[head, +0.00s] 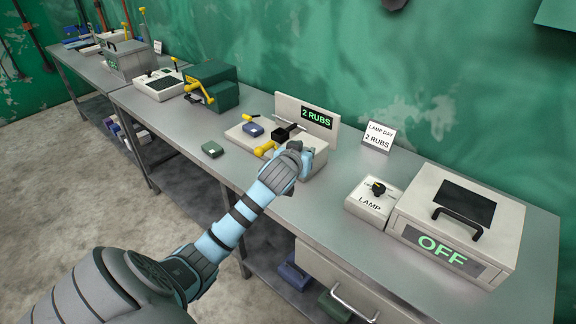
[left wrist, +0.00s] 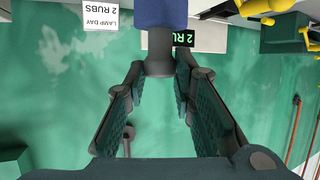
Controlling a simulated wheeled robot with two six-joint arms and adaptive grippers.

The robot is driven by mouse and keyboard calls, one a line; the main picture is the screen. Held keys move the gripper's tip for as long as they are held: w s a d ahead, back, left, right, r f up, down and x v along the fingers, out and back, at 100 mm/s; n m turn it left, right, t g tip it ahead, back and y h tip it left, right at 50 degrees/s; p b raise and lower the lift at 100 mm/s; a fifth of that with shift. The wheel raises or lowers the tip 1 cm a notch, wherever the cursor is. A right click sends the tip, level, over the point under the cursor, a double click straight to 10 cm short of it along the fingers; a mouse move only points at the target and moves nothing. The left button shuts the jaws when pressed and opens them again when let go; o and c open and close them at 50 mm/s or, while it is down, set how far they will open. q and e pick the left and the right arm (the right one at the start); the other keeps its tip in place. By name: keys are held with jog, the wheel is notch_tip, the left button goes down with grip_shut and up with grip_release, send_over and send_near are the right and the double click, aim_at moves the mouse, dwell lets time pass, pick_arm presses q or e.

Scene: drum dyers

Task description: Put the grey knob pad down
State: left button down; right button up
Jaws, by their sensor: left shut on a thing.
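My left gripper (head: 306,156) is over the front right part of the rubbing stand (head: 318,170), the pale block with the "2 RUBS" board (head: 317,117). In the left wrist view the fingers of my left gripper (left wrist: 160,78) are closed on the dark grey knob (left wrist: 159,63) of the pad. A blue body (left wrist: 160,12) shows beyond the knob. The head view mostly hides the pad behind the gripper, and I cannot tell whether it touches the stand. My right gripper is in neither view.
A blue pad (head: 253,129) lies on the stand, near a yellow handle (head: 265,148). A lamp switch box (head: 369,206) and a box marked OFF (head: 425,240) stand right. The bench (head: 235,178) front is clear.

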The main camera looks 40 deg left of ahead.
pick_arm(q)
notch_tip(320, 180, down, 17)
jog(key=b, duration=0.3)
jog(key=shift+r, duration=0.2)
jog(key=c, duration=1.4)
grip_release()
jog(key=shift+o, duration=0.2)
